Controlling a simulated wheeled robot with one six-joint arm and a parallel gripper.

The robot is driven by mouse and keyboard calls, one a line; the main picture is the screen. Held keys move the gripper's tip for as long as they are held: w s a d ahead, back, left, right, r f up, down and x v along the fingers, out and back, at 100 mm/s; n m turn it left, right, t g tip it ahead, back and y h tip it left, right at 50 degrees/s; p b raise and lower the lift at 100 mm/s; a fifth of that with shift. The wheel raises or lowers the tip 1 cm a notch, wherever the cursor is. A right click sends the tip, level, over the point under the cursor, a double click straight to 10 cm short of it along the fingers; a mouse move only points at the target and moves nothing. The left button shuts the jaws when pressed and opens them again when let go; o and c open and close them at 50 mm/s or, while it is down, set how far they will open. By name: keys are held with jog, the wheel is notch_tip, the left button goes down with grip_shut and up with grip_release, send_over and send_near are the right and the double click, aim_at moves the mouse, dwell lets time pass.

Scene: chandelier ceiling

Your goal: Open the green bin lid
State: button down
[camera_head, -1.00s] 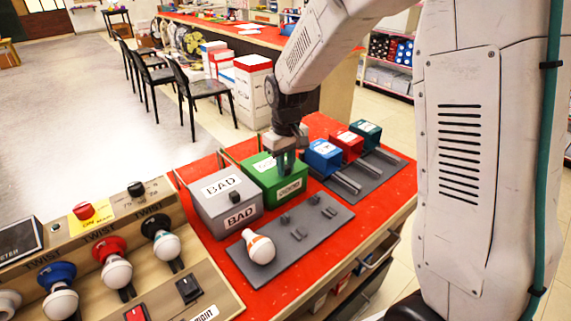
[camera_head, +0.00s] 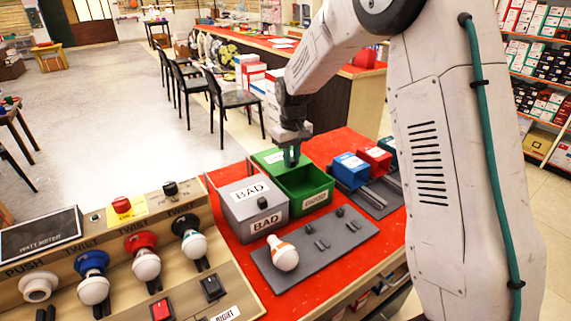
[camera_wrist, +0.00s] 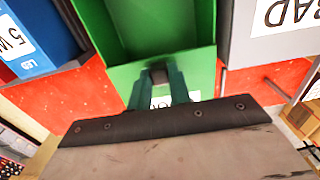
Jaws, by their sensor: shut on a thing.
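The green bin (camera_head: 306,199) stands on the red table between the grey BAD bin and the blue box. Its lid (camera_head: 266,156) is slid back toward the rear, and the bin's hollow inside is open to view. My gripper (camera_head: 291,158) is at the rear of the bin, over the lid. In the wrist view my gripper (camera_wrist: 160,84) is shut on the dark knob (camera_wrist: 158,73) of the green lid (camera_wrist: 201,69). The fingers partly hide the lid's white label.
The grey BAD bin (camera_head: 240,215) stands close on the left, with the blue box (camera_head: 350,170) and red box (camera_head: 375,159) on the right. A bulb (camera_head: 283,254) rests on the grey plate in front. A switch panel with several bulbs fills the lower left.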

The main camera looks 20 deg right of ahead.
jog(key=c, duration=1.3)
grip_release()
notch_tip(320, 180, up, 8)
jog(key=shift+f, duration=0.1)
jog(key=s+r+m, duration=0.1)
jog(key=s+r, duration=0.1)
jog(key=s, duration=1.1)
jog(key=s+r+t, duration=0.1)
jog(key=s+r, duration=0.2)
jog(key=s, duration=1.1)
jog(key=s+r+m, duration=0.1)
jog(key=s+r, duration=0.1)
jog(key=s, duration=1.1)
jog(key=shift+s+a+r+m, duration=0.1)
jog(key=shift+s+r+m, duration=0.1)
jog(key=shift+r+m, duration=0.1)
